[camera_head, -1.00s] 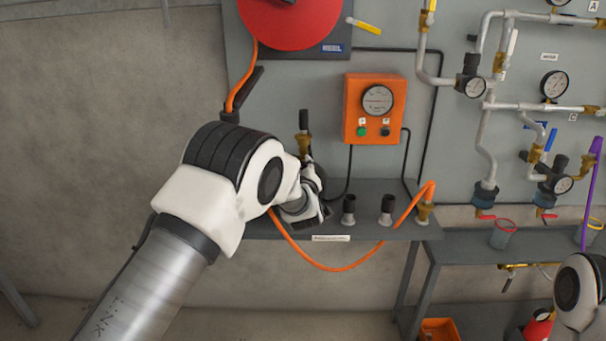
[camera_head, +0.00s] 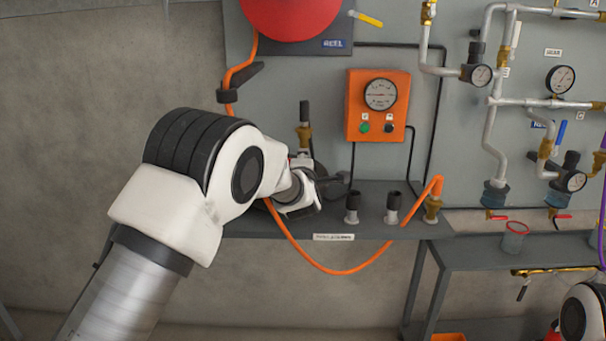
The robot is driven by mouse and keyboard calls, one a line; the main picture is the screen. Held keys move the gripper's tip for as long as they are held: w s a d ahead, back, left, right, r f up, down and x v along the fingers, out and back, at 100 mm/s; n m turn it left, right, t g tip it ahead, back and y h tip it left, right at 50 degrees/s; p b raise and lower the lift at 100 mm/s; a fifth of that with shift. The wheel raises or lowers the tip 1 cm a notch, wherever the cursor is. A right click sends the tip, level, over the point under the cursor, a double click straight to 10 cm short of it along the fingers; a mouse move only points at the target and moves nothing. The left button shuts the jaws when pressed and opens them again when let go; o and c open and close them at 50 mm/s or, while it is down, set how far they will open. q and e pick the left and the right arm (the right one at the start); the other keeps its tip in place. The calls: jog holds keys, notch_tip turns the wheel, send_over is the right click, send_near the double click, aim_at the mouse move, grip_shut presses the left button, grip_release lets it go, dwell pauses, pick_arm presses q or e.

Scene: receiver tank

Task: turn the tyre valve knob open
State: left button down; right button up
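My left arm comes in from the left, and its gripper (camera_head: 336,184) is over the left part of the grey shelf, beside a brass fitting (camera_head: 304,136) with an upright black top. A dark rounded shape, perhaps the tyre, is mostly hidden behind my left wrist. I cannot make out a tyre valve knob; it may be behind the wrist. The dark fingers point right, and I cannot tell whether they are open or touch anything. Part of my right arm shows at the lower right edge; its gripper is out of view.
An orange gauge box (camera_head: 376,105) is on the wall panel above the shelf (camera_head: 375,222). Two black-topped grey fittings (camera_head: 352,207) stand on the shelf. An orange hose (camera_head: 345,271) hangs in front, ending at a brass fitting (camera_head: 433,205). Pipes and gauges (camera_head: 560,79) fill the right.

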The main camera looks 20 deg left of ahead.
pick_arm(q)
jog(key=n+b, duration=0.4)
jog(key=b, duration=0.2)
jog(key=n+b, duration=0.4)
jog(key=b, duration=0.2)
jog(key=n+b, duration=0.5)
jog(key=b, duration=0.1)
jog(key=shift+f, duration=0.35)
jog(key=shift+d+r+n+t+h+b, duration=0.1)
jog(key=shift+n+t+h+b, duration=0.1)
jog(key=shift+n+b, duration=0.45)
jog(key=shift+r+n+t+h+b, duration=0.1)
jog(key=shift+n+h+b, duration=0.1)
jog(key=shift+n+b, duration=0.4)
jog(key=c, duration=0.8)
grip_release()
jog(key=shift+c, duration=0.2)
jog(key=v, duration=1.2)
